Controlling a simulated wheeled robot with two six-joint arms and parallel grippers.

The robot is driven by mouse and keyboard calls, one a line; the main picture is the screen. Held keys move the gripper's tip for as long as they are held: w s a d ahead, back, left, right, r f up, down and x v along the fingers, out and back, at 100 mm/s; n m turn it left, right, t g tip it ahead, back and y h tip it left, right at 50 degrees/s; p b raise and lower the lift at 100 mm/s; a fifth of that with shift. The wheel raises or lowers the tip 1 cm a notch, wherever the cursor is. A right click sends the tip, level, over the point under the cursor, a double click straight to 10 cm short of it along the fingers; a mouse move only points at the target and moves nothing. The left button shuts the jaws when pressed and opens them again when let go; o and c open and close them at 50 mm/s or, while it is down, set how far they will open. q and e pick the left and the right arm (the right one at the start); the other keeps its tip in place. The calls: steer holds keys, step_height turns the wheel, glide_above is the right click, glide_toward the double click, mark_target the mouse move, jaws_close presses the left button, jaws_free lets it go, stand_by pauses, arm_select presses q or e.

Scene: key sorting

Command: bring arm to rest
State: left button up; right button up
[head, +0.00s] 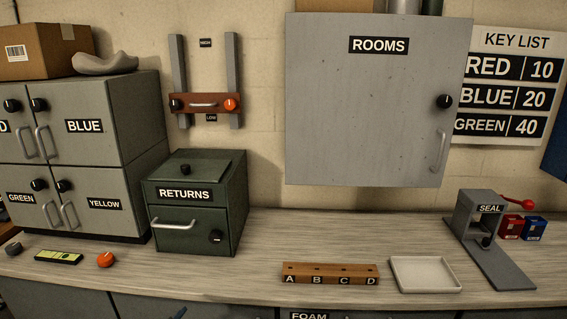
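Neither of my grippers and neither arm shows in the head view. The grey ROOMS cabinet (375,120) hangs on the wall with its door shut. The dark green RETURNS box (195,205) stands shut on the counter (340,236). A wooden block marked A to D (330,267) lies near the front edge, with a white tray (425,274) to its right. The grey SEAL press (480,225) with a red lever stands at the right.
Grey lockers (128,100) stand at the left, doors shut. An orange knob (105,260), a yellow-and-black strip (59,257) and a grey knob (13,248) lie before them. Red (510,226) and blue (535,228) boxes stand beside the press. The counter's middle is clear.

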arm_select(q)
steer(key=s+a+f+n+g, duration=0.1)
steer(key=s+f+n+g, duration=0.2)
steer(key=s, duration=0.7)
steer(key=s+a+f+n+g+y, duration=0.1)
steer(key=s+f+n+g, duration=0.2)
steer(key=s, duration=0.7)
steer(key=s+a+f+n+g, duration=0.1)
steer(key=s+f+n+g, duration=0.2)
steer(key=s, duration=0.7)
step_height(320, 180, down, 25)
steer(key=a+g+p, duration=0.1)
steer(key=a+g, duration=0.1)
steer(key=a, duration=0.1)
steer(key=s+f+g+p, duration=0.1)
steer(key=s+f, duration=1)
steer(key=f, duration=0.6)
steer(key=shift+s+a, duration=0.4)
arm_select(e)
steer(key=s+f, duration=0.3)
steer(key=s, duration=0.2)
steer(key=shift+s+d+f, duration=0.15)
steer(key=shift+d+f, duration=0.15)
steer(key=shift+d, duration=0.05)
